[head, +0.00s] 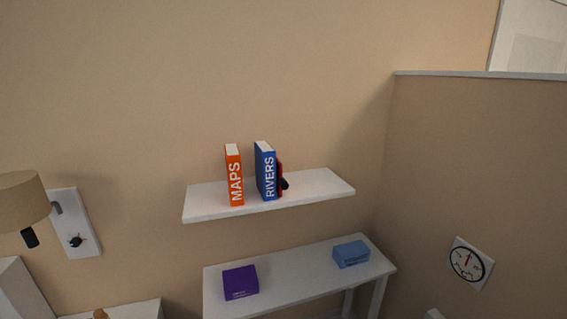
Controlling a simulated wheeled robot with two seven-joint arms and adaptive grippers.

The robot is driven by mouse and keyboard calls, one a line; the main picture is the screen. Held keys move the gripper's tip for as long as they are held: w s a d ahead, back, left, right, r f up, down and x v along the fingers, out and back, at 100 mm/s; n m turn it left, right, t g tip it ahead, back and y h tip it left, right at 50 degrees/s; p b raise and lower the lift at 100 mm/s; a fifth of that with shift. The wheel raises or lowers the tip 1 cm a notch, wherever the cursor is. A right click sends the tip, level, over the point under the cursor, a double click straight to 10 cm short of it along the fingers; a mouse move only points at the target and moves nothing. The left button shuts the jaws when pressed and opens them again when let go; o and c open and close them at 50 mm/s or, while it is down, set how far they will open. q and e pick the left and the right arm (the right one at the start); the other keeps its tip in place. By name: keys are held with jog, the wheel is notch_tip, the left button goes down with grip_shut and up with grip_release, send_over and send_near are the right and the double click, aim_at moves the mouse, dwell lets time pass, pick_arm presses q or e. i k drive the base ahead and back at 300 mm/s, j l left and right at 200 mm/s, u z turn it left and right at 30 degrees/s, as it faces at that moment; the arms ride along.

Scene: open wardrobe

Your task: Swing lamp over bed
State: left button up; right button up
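A wall lamp with a tan drum shade (20,203) is at the left edge, partly cut off by the picture's border. A small dark piece hangs below its shade. A short grey arm reaches from the shade to a white wall plate (75,222), which has a dark knob on it. A white slanted panel (17,288) shows in the lower left corner; I cannot tell whether it is part of the bed. Neither of my grippers is in view.
A white wall shelf (312,190) holds an orange book (234,176), a blue book (266,172) and a mostly hidden red one. Below, a white table (310,267) bears a purple box (240,282) and a blue box (351,254). A clock (467,263) hangs on the right partition.

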aim_at(25, 202)
jog(key=u, duration=1.8)
